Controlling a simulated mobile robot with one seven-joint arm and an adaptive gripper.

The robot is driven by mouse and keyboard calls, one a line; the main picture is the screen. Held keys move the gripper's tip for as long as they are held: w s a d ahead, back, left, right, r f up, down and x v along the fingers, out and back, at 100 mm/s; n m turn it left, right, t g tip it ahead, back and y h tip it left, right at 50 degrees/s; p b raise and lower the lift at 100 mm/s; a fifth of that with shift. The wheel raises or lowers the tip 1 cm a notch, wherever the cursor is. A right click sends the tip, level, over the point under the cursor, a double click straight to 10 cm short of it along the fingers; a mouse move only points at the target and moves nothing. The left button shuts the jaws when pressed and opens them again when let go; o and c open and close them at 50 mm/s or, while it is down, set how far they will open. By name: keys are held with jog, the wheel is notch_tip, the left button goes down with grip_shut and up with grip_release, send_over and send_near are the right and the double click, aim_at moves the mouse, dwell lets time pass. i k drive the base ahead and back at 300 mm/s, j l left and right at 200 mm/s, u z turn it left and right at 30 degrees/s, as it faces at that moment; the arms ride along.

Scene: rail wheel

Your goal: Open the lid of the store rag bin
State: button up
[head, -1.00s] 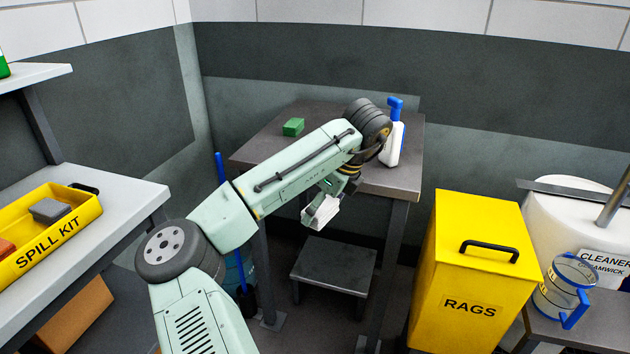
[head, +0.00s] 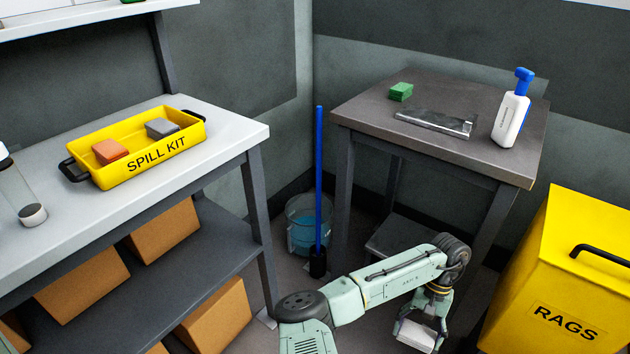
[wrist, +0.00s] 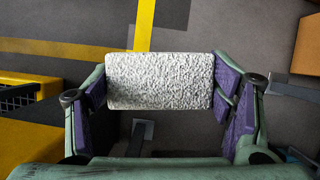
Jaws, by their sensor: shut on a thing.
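The rag bin (head: 545,270) is a yellow box marked RAGS at the right of the head view. Its lid (head: 590,225) has a black handle (head: 600,254) and looks shut. My gripper (head: 424,330) is low, to the left of the bin and apart from it. It is shut on a white, rough-textured block (head: 415,336). The wrist view shows the block (wrist: 158,81) held between the purple finger pads. A yellow shape with black bars shows at the left of the wrist view; I cannot tell for sure what it is.
A shelf unit (head: 235,125) at the left bears a yellow spill kit tray (head: 160,158). A dark table (head: 370,105) behind bears a green sponge (head: 401,91), a metal-looking flat piece (head: 436,123) and a spray bottle (head: 511,115). A bucket (head: 300,225) with a blue-handled tool stands between them.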

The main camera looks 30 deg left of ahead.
aim_at(585, 238)
jog(key=i+l+u, duration=0.1)
jog(key=u, duration=0.3)
jog(key=l+u, duration=0.4)
jog(key=i+l+u, duration=0.1)
jog(key=u, duration=0.3)
jog(key=l+u, duration=0.55)
jog(key=u, duration=0.25)
